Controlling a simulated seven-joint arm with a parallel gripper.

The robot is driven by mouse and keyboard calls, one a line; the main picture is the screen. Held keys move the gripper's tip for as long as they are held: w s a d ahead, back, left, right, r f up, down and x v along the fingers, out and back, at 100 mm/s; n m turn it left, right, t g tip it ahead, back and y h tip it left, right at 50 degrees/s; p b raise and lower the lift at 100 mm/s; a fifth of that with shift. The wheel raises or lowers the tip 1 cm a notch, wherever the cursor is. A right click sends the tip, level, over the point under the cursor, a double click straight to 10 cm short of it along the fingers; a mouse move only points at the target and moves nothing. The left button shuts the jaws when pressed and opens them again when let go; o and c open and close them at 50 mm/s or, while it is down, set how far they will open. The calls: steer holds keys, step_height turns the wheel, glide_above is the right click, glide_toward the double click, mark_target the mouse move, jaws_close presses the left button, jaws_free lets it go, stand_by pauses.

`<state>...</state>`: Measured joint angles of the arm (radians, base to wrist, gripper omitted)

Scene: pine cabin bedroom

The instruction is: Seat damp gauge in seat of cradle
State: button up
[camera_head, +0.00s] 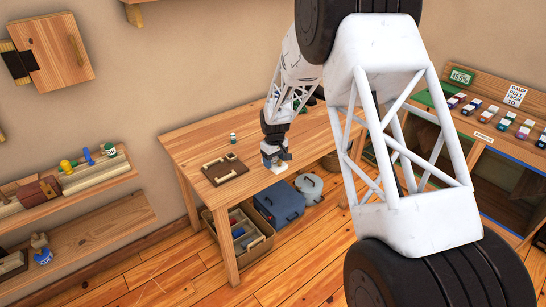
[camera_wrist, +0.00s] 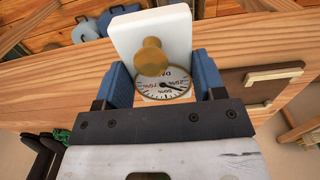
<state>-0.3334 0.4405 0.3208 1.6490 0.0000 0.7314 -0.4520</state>
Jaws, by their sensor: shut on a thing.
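The damp gauge is a white block with a round percent dial and a brass knob, and it shows large in the wrist view (camera_wrist: 126,38). My gripper (camera_wrist: 163,80) is shut on it, with a blue finger on each side. In the head view my gripper (camera_head: 274,153) holds the white gauge (camera_head: 280,168) near the table's front edge; I cannot tell its exact height. The cradle, a dark brown board with pale wooden rails (camera_head: 232,172), lies on the table to the left of the gripper, apart from it. Part of the cradle shows at right in the wrist view (camera_wrist: 236,91).
A small bottle (camera_head: 233,138) stands on the wooden table (camera_head: 190,150) behind the cradle. Below are a crate (camera_head: 262,240), a blue case (camera_head: 279,205) and a pale round container (camera_head: 309,186). A shelf (camera_head: 110,180) is at left, a display counter (camera_head: 490,130) at right.

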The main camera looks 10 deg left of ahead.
steer(key=shift+s+d, duration=0.1)
steer(key=shift+s, duration=0.25)
stand_by(0.6)
steer(key=s+a+r, duration=0.1)
steer(key=s+a, duration=1.3)
steer(key=shift+s+a+r, duration=0.2)
steer(key=shift+s+r, duration=0.1)
steer(key=shift+s, duration=0.05)
steer(key=shift+w, duration=0.1)
glide_above(220, 172)
steer(key=shift+f, duration=0.7)
